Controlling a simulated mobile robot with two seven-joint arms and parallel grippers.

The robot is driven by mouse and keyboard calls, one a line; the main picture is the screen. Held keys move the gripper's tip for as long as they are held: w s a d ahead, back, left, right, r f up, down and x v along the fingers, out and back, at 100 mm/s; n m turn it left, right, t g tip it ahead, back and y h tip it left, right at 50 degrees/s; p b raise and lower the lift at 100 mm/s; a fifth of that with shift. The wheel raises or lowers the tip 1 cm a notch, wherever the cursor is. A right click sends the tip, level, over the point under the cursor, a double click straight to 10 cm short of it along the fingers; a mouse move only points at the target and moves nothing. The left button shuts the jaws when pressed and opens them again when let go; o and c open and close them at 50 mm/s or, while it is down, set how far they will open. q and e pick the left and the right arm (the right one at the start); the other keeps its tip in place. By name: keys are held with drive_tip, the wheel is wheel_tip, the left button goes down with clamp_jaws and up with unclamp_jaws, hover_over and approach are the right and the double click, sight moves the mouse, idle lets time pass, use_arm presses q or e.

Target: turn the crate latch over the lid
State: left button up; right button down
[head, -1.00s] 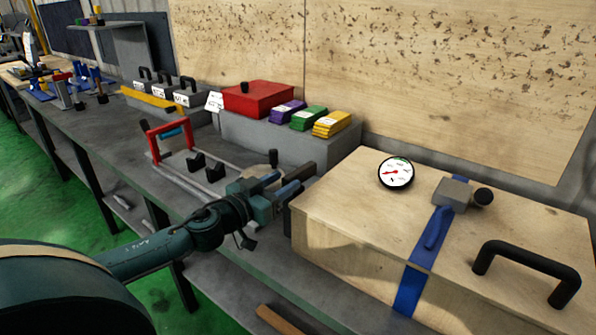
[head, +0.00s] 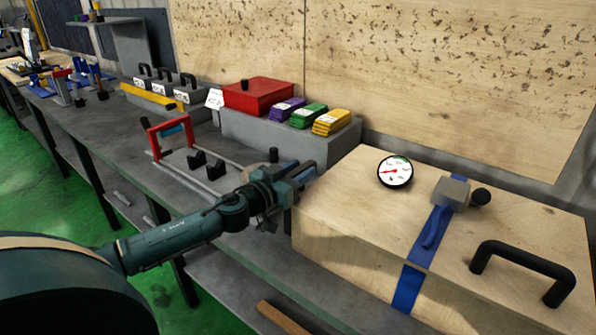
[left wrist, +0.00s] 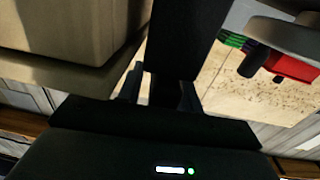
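The wooden crate (head: 345,255) stands at the right with its lid (head: 345,200) on. A grey block (head: 452,193) with a black knob (head: 481,196) sits on the lid at the blue strap (head: 428,240); it may be the latch, but I cannot tell. My left gripper (head: 305,175) is by the crate's left end, around lid height. In the left wrist view its fingers (left wrist: 160,92) are apart, with a dark bar (left wrist: 190,35) at or just beyond them; contact is unclear. Its fingertips are partly hidden. My right gripper is out of view.
A round gauge (head: 395,172) and a black handle (head: 523,268) are on the lid. A red box (head: 258,97) and coloured packs (head: 310,115) stand on a grey block behind.

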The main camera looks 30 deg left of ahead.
use_arm(q)
clamp_jaws()
